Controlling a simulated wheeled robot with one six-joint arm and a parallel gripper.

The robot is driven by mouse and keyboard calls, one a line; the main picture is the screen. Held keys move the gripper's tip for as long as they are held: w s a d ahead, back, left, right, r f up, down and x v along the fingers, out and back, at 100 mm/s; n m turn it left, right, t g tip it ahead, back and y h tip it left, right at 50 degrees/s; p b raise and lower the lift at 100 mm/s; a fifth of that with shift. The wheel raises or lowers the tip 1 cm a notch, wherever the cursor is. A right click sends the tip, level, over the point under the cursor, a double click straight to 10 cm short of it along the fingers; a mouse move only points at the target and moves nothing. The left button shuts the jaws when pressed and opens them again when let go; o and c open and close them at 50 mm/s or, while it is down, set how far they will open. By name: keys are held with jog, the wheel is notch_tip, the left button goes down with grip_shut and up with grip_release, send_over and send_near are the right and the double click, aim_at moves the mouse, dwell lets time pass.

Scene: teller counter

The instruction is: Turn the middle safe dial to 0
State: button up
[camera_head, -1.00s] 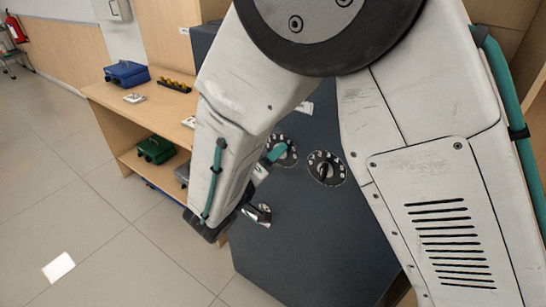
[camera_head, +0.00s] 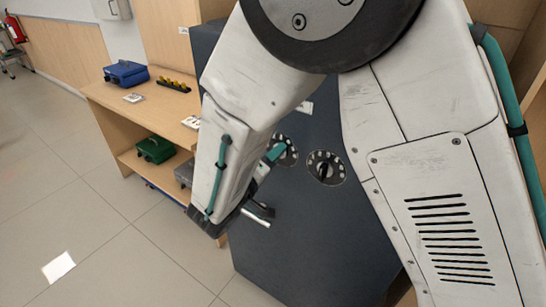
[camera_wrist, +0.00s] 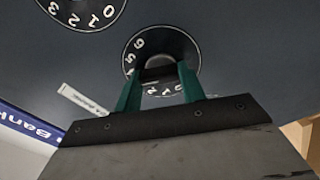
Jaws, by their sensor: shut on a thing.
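The dark grey safe (camera_head: 315,235) stands right of centre in the head view, partly behind my arm. Two round dials with white numbers show there. My gripper (camera_head: 275,153) is at the left of these, the dial (camera_head: 291,153), and a free dial (camera_head: 325,168) sits to its right. In the wrist view my teal fingers (camera_wrist: 158,78) are shut on the black knob of the dial (camera_wrist: 162,39). A 5 and a 6 show at its left rim; the fingers hide other marks. Another dial (camera_wrist: 85,12) with 3, 2, 1, 0 is cut off above.
A metal handle (camera_head: 258,214) sits low on the safe, close beside my wrist. A wooden shelf (camera_head: 105,103) to the left holds a blue box (camera_head: 126,74) and a green box (camera_head: 155,149).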

jog(key=n, duration=2.3)
jog(key=shift+w+a+f, duration=0.1)
jog(key=shift+a+f, duration=0.05)
dwell(0.3)
jog(key=o, duration=1)
jog(key=v, duration=0.7)
jog(key=shift+s+a, duration=0.25)
jog(key=shift+s, duration=0.1)
